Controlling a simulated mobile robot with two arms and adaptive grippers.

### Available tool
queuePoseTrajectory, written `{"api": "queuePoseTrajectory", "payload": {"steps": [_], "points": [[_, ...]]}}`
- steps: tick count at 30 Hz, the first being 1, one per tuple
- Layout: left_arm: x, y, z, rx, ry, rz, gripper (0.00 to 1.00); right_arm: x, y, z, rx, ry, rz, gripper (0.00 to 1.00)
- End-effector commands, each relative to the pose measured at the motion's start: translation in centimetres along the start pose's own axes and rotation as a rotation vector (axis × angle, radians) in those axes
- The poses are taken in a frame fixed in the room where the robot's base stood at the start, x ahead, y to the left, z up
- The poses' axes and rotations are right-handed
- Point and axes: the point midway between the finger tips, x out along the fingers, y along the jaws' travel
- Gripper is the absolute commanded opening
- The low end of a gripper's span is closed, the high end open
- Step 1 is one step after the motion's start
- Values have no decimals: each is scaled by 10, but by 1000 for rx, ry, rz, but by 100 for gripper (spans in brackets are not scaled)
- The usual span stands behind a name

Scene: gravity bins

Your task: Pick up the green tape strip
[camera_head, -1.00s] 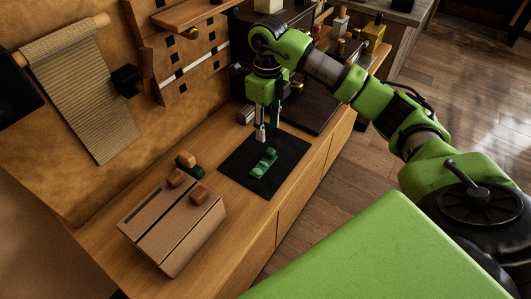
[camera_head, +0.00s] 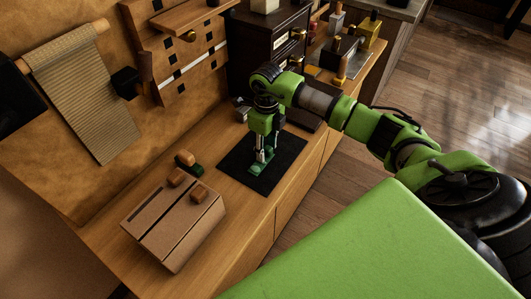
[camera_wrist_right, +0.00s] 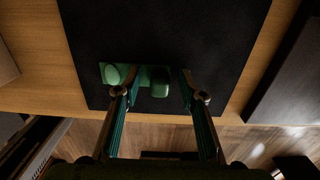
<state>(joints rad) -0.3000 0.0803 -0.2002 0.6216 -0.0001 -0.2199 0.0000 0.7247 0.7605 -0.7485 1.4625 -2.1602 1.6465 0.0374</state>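The green tape strip (camera_head: 256,169) lies on a black mat (camera_head: 281,171) on the wooden counter, partly hidden by my right gripper (camera_head: 264,158) in the head view. In the right wrist view the strip (camera_wrist_right: 145,73) is a flat green piece with a round raised part on the left and a blocky raised part (camera_wrist_right: 160,88) on the right. My right gripper (camera_wrist_right: 158,77) is open, with its fingers pointing down at the strip. The blocky part shows between the fingers; the left finger overlaps the strip's middle. I cannot tell whether they touch. My left gripper is not in view.
A brown slotted box (camera_head: 172,222) with wooden knobs stands at the front left of the counter. A wood and green piece (camera_head: 188,163) lies behind it. A dark drawer cabinet (camera_head: 268,50) stands at the back. The mat around the strip is clear.

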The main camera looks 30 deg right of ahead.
Motion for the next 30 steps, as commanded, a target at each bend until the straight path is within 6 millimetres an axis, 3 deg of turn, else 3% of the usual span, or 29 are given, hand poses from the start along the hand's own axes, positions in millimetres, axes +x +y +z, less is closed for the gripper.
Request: {"api": "queuePoseTrajectory", "payload": {"steps": [2, 6, 20, 26, 30], "points": [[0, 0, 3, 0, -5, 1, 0, 0, 0, 0, 0, 0, 0, 35], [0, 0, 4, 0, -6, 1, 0, 0, 0, 0, 0, 0, 0, 3], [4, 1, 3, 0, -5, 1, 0, -5, 0, 1, 0, -3, 0, 3], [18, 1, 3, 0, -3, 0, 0, -29, -2, 2, 0, -7, -4, 3], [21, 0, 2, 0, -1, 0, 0, -55, 15, -14, -5, -5, -3, 3]]}}
